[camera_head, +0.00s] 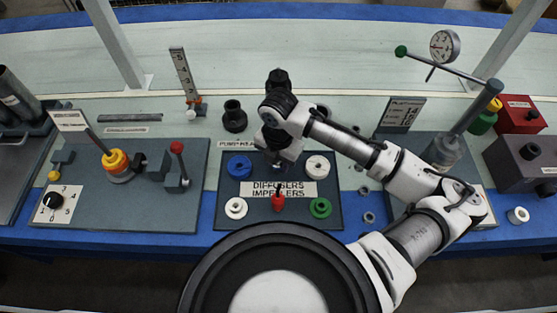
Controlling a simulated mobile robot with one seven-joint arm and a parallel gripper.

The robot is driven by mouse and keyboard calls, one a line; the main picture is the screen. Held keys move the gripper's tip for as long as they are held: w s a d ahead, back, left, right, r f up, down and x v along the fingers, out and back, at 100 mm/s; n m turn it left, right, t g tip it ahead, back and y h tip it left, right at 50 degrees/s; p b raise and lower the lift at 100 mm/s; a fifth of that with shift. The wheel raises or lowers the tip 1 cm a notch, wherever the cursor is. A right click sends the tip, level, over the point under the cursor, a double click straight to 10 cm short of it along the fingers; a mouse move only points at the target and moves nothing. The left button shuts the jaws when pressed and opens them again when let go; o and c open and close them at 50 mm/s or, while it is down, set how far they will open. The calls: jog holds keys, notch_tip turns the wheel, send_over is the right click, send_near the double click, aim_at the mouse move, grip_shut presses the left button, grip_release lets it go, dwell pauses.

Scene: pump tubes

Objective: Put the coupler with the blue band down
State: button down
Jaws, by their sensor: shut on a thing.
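My gripper (279,160) points down over the back middle of the dark tray (225,212) labelled diffusers and impellers. It is shut on a small dark part between its fingers, mostly hidden by the fingers and wrist. I cannot make out a blue band on it, nor whether it touches the tray. No coupler with a blue band shows clearly elsewhere.
The tray holds a blue ring (239,166), white rings (317,167) (236,208), a green ring (320,207) and a red-topped peg (278,202). A black flanged part (234,118) stands behind. Metal nuts (370,217) lie right of the tray.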

jog(key=c, duration=1.1)
grip_release()
jog(key=shift+f, duration=0.1)
notch_tip(320, 180, up, 12)
jog(key=shift+p, duration=0.3)
